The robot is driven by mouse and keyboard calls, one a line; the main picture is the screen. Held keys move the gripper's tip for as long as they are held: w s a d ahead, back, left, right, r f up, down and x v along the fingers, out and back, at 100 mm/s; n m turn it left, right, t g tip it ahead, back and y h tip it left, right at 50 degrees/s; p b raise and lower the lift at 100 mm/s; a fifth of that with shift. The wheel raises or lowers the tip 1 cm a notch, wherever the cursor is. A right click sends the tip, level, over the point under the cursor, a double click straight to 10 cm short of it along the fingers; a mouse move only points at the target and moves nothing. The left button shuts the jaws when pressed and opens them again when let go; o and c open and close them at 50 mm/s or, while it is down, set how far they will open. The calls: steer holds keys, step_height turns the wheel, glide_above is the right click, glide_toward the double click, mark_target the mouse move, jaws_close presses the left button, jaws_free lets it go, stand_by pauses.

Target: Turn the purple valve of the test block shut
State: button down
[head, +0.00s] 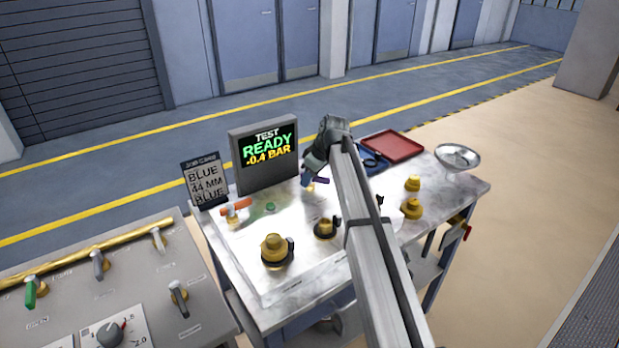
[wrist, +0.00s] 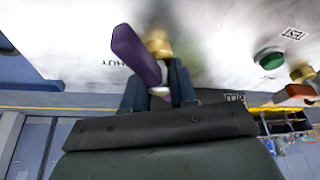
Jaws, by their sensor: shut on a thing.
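The purple valve (head: 321,181) stands on the light plate of the test block (head: 300,270), below my gripper (head: 309,182) in the head view. My arm partly hides it there. In the wrist view the purple handle (wrist: 132,52) slants from upper left down to between my gripper's fingers (wrist: 158,88), beside the brass valve body (wrist: 157,42). The fingers are shut on the purple valve's handle. The display (head: 267,151) behind reads "TEST READY -0.4 BAR".
An orange-handled valve (head: 236,207) and a green button (head: 270,207) lie left of the purple valve. Brass fittings (head: 275,250) stand in front. A job card (head: 204,180), a red tray (head: 392,146) and a metal bowl (head: 458,157) are also on the table.

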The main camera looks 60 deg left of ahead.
steer(key=n+g, duration=0.1)
steer(key=n, duration=0.1)
steer(key=n+h, duration=0.1)
steer(key=n, duration=0.2)
steer(key=shift+a+n+g, duration=0.1)
steer(key=shift+n+g, duration=0.2)
steer(key=shift+g, duration=0.1)
steer(key=n+h, duration=0.1)
steer(key=n, duration=0.3)
steer(key=shift+n+g+h, duration=0.3)
steer(key=shift+g+h, duration=0.1)
steer(key=c, duration=0.9)
jaws_free()
steer(key=shift+r, duration=0.1)
steer(key=v, duration=1.3)
steer(key=shift+r, duration=0.3)
